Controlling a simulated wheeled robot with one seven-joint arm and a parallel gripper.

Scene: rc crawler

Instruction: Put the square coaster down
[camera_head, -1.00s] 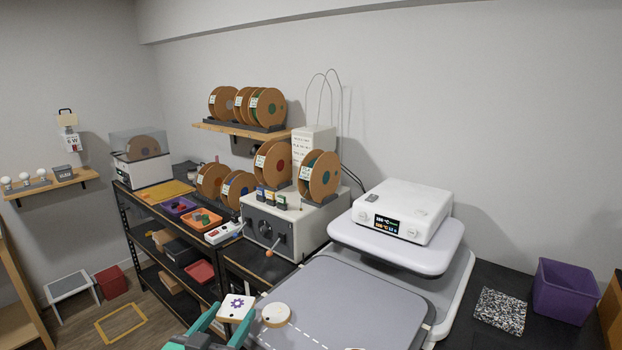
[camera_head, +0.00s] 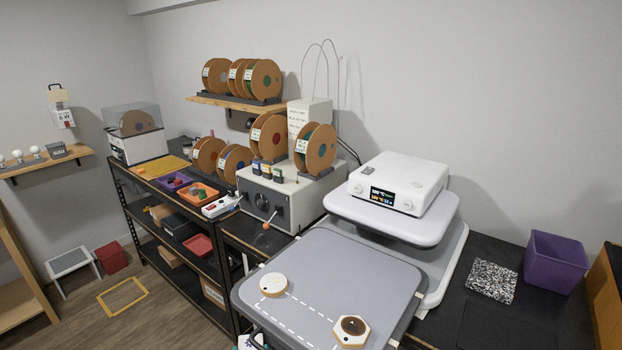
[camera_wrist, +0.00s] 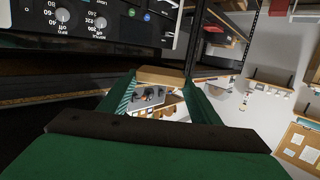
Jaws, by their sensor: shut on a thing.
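The square coaster, white-topped with a wooden edge, shows in the wrist view (camera_wrist: 160,76) between the tips of my green fingers. My gripper (camera_wrist: 160,90) is shut on it. A round coaster (camera_head: 273,285) and a hexagonal coaster (camera_head: 351,331) with a dark centre lie on the pad.
White dashed lines mark the pad between the two coasters. The press head (camera_head: 395,208) with a white control box stands behind it. A speckled tile (camera_head: 491,281) and a purple bin (camera_head: 555,262) are on the dark bench at right. A black shelf rack (camera_head: 180,240) stands left.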

